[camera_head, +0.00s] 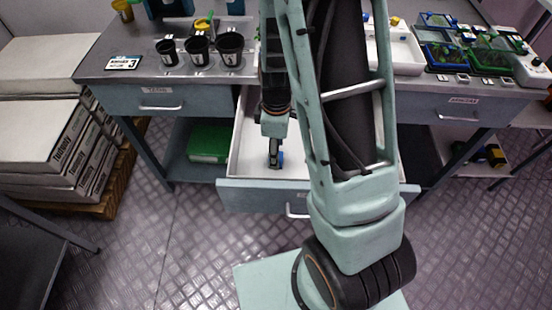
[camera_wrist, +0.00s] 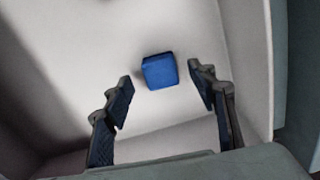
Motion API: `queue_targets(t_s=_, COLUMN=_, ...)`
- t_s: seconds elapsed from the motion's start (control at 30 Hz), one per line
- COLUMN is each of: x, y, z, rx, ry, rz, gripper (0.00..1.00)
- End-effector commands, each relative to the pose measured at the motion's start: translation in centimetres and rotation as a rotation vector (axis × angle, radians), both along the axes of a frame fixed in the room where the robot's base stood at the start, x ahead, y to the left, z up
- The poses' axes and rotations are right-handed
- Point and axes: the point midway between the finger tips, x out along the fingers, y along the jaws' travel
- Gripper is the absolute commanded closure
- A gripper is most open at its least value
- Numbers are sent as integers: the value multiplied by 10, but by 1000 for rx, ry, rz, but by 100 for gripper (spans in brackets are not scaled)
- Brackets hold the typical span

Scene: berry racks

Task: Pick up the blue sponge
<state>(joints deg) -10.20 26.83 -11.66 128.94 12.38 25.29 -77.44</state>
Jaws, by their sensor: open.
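The blue sponge (camera_wrist: 160,71) is a small block lying on the white floor of an open drawer (camera_head: 262,197). In the wrist view it sits just beyond and between my fingertips, nearer the right one. My gripper (camera_wrist: 163,88) is open and empty, with a finger on each side of the view. In the head view my gripper (camera_head: 276,160) reaches down into the drawer, and a bit of blue beside its fingers (camera_head: 281,158) is probably the sponge. My arm hides much of the drawer there.
Three black cups (camera_head: 197,50) and a label card (camera_head: 124,62) stand on the counter at left. Trays with green plants (camera_head: 487,50) are at right. A green box (camera_head: 208,143) lies on the lower shelf. White boxes (camera_head: 50,140) are stacked on a pallet at left.

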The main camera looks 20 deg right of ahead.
Motion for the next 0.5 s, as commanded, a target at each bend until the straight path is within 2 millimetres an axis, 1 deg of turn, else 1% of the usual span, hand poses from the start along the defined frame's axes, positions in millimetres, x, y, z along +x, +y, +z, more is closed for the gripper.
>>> queue_targets(t_s=0.03, x=-2, y=1, z=-9, rx=-2, ry=4, rz=1, gripper=48)
queue_targets(t_s=0.1, x=-2, y=1, z=-19, rx=-1, ry=3, rz=-1, gripper=48)
queue_targets(t_s=0.2, x=-2, y=1, z=-28, rx=-1, ry=1, rz=0, gripper=48)
queue_targets(t_s=0.3, x=-1, y=1, z=-31, rx=0, ry=-1, rz=0, gripper=48)
queue_targets(t_s=0.5, x=-1, y=1, z=-31, rx=-1, ry=-2, rz=1, gripper=48)
